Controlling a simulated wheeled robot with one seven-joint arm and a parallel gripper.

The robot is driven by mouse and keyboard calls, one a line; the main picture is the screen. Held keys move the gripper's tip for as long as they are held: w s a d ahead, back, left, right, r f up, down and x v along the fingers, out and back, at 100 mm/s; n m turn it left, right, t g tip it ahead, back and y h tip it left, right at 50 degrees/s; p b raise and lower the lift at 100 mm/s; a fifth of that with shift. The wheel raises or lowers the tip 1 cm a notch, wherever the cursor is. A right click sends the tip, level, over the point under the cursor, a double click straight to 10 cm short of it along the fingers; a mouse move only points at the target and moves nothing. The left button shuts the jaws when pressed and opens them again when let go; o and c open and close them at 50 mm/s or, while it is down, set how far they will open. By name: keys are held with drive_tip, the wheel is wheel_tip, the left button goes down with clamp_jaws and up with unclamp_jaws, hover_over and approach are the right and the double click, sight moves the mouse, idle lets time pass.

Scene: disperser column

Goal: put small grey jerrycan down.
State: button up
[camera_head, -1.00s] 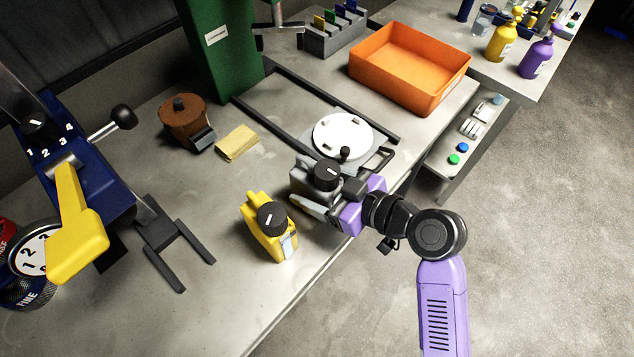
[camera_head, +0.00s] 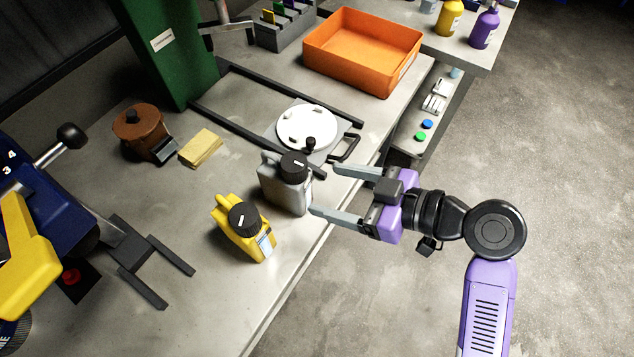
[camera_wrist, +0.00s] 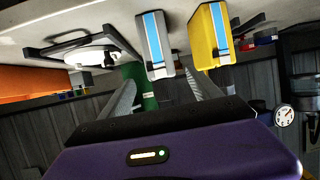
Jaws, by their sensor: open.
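The small grey jerrycan (camera_head: 287,184) with a black cap stands upright on the grey bench near its front edge. My gripper (camera_head: 322,191) is open and empty, with its fingertips just right of the jerrycan and a gap between them. In the wrist view the grey jerrycan (camera_wrist: 154,45) shows its blue-striped side ahead of the gripper (camera_wrist: 165,90), clear of the fingers. The yellow jerrycan (camera_head: 240,228) stands left of and nearer than the grey one, and also shows in the wrist view (camera_wrist: 211,37).
A white round plate (camera_head: 306,126) within a dark rail frame lies behind the grey jerrycan. An orange tray (camera_head: 362,50) stands further back. A brown pot (camera_head: 139,131), a yellow sponge (camera_head: 201,148) and a dark fork (camera_head: 140,262) lie left. Open floor lies right of the bench.

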drive_tip(key=shift+s+d+r, duration=0.1)
drive_tip(key=shift+s+d, duration=0.1)
drive_tip(key=shift+d, duration=0.1)
drive_tip(key=s+d+f+m+t+h, duration=0.5)
drive_tip(key=s+d+f+m+h, duration=0.45)
drive_tip(key=s+f, duration=0.2)
drive_tip(key=s+d+r+m+t+h, duration=0.2)
drive_tip(key=s+d+r, duration=0.1)
drive_tip(key=s+r, duration=0.7)
drive_tip(key=s, duration=0.4)
drive_tip(key=shift+d+r+t, duration=0.3)
drive_tip(key=shift+d, duration=0.05)
